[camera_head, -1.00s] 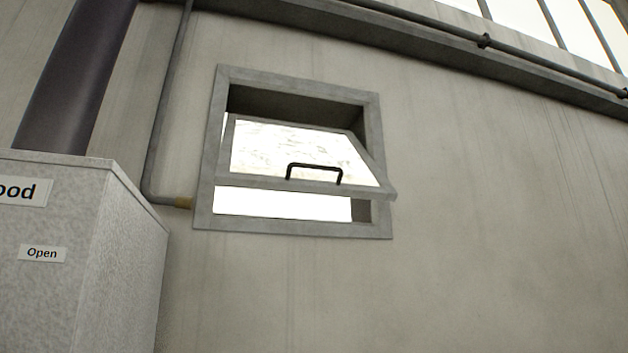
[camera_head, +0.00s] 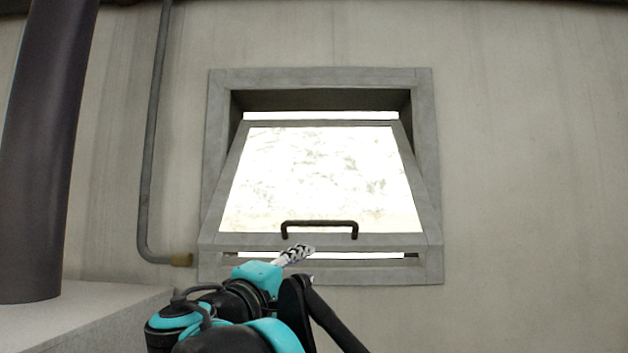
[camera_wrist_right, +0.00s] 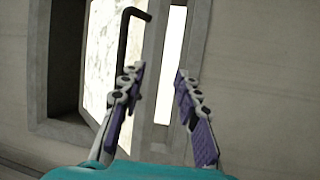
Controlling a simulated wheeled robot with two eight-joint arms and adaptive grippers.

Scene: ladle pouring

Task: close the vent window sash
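The vent window sash (camera_head: 330,241) is a grey frame with a bright pane, tilted with its lower edge out toward me. Gaps show above and below it within the grey window frame (camera_head: 424,150). A black bar handle (camera_head: 320,223) is on its lower rail. My right gripper (camera_head: 304,250) is just below the handle in the head view. In the wrist view its fingers (camera_wrist_right: 160,70) are spread apart with nothing gripped. The sash's lower rail (camera_wrist_right: 153,45) appears beyond the fingers, and the handle (camera_wrist_right: 133,16) is by the left finger. Contact cannot be told. My left gripper is out of view.
A dark thick pipe (camera_head: 45,150) rises at the left from a pale box (camera_head: 80,318). A thin conduit (camera_head: 152,140) runs down the wall left of the window. The wall to the right of the window is bare.

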